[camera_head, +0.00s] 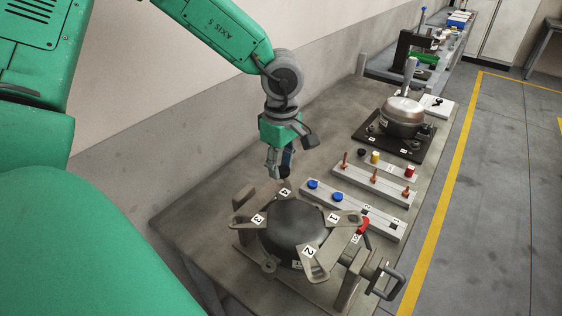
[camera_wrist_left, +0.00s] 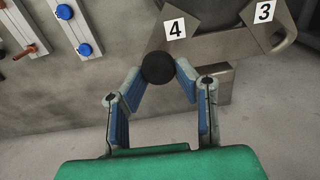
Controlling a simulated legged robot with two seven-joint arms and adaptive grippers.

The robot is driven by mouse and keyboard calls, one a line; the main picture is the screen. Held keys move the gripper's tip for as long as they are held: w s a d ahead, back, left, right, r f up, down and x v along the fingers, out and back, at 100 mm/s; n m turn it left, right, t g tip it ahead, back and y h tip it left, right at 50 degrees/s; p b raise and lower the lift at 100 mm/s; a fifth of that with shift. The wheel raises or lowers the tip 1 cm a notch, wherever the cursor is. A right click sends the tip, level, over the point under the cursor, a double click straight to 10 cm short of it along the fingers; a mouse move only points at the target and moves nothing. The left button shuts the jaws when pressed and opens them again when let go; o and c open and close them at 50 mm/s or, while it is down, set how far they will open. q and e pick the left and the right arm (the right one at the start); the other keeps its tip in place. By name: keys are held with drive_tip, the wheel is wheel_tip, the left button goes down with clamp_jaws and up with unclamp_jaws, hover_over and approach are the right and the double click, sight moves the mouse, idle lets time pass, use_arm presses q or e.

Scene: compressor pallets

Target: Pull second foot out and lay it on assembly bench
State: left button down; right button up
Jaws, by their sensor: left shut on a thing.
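My left gripper (camera_head: 281,168) points down over the assembly bench (camera_head: 225,170), just behind the plate arm marked 4 (camera_head: 285,191). It is shut on a round black foot (camera_wrist_left: 158,68), which shows between the fingertips in the left wrist view. There the foot overlaps the edge of the arm marked 4 (camera_wrist_left: 175,29); I cannot tell whether they touch. The dark compressor dome (camera_head: 292,228) sits in a clamp fixture, with plate arms marked 1, 2, 3 and 4 around it. My right gripper is not in view.
A rail with two blue caps (camera_head: 312,184) and a rail with copper-coloured pins (camera_head: 373,180) lie right of the gripper. Behind them stands a second compressor (camera_head: 402,115) on a dark plate. A red-handled clamp (camera_head: 362,226) is at the fixture's right. The bench's back left is bare.

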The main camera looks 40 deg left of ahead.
sight(280, 167)
use_arm(q)
drive_tip(key=shift+a+r+p, duration=0.35)
drive_tip(key=shift+r+p, duration=0.1)
drive_tip(key=shift+p, duration=0.05)
drive_tip(key=shift+d+r+p, duration=0.1)
drive_tip(key=shift+r+p, duration=0.15)
drive_tip(key=shift+p, duration=0.1)
drive_tip(key=shift+d+r, duration=0.1)
drive_tip(key=shift+r, duration=0.05)
drive_tip(key=shift+d+r, duration=0.2)
drive_tip(key=shift+r, duration=0.3)
drive_tip(key=shift+a+r, duration=0.15)
drive_tip(key=shift+r, duration=0.25)
drive_tip(key=shift+a, duration=0.1)
